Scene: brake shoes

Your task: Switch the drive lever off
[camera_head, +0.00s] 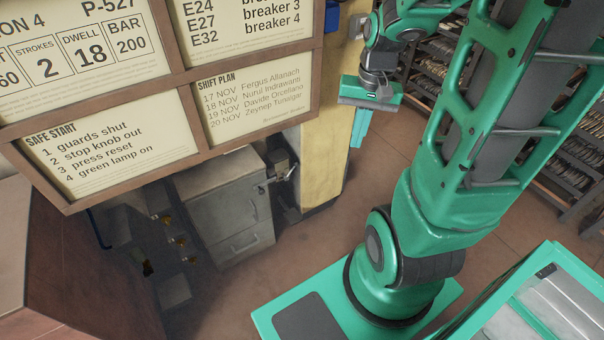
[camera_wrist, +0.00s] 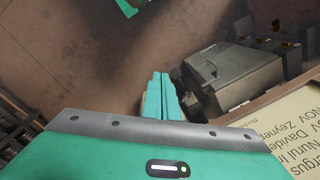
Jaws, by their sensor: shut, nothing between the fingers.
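My gripper (camera_head: 359,128) hangs in front of the yellow column in the head view, its teal fingers pointing down, shut and empty. In the wrist view the closed fingers (camera_wrist: 160,90) stand over the brown floor, left of a grey cabinet. A metal lever-like part (camera_head: 274,180) sticks out beside the grey cabinet in the head view, below and left of my gripper and apart from it. I cannot tell for sure that it is the drive lever, or its position. No label shows on it.
The grey cabinet (camera_head: 222,207) stands below a framed notice board (camera_head: 190,100), which juts out near the work area. The yellow column (camera_head: 325,150) is behind. Racks of brake shoes (camera_head: 575,150) stand at right. Brown floor (camera_head: 345,215) between is clear.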

